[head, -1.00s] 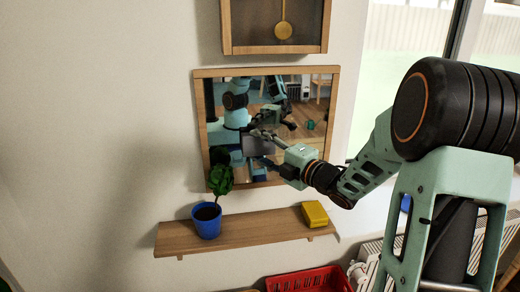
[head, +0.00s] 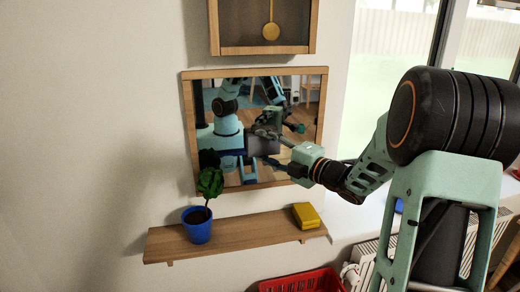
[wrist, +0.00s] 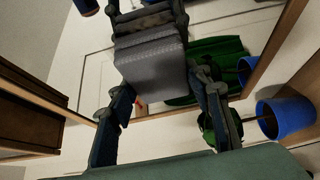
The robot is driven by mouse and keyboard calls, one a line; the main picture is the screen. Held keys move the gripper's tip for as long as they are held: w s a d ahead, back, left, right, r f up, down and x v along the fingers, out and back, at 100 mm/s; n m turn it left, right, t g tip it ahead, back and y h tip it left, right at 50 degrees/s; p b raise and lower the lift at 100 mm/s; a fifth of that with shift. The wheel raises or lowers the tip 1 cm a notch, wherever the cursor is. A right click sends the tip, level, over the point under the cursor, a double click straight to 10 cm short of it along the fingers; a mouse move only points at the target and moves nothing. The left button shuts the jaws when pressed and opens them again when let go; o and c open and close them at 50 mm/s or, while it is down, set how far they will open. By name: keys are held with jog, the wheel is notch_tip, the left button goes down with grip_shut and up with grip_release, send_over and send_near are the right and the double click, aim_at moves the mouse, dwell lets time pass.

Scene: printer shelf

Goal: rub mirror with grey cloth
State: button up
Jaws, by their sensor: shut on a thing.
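The mirror (head: 212,182) hangs on the wall in a wooden frame, and its glass reflects my arm and the room. My gripper (head: 276,150) is in front of the mirror's right half in the head view. It is shut on the grey cloth (head: 262,146), held at the glass. In the wrist view the dark cloth (wrist: 150,65) lies between the two fingers of my gripper (wrist: 165,92), facing the mirror (wrist: 190,110). Whether the cloth touches the glass I cannot tell. The cloth's far side is hidden.
A wooden shelf (head: 165,245) below the mirror bears a blue-potted plant (head: 198,228) and a yellow block (head: 306,215). A pendulum clock (head: 228,28) hangs just above. A red crate (head: 300,282) stands below. A window (head: 385,70) is on the right.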

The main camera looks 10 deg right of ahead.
aim_at(248, 148)
jog(key=d+b, duration=0.2)
jog(key=d, duration=0.4)
jog(key=shift+d, duration=0.35)
jog(key=shift+w, duration=0.15)
jog(key=shift+a+f+b, duration=0.1)
jog(key=shift+a+b, duration=2.15)
jog(key=shift+a, duration=1.2)
jog(key=shift+a+b, duration=1.35)
jog(key=shift+a, duration=0.8)
jog(key=d, duration=1.1)
jog(key=shift+b, duration=0.3)
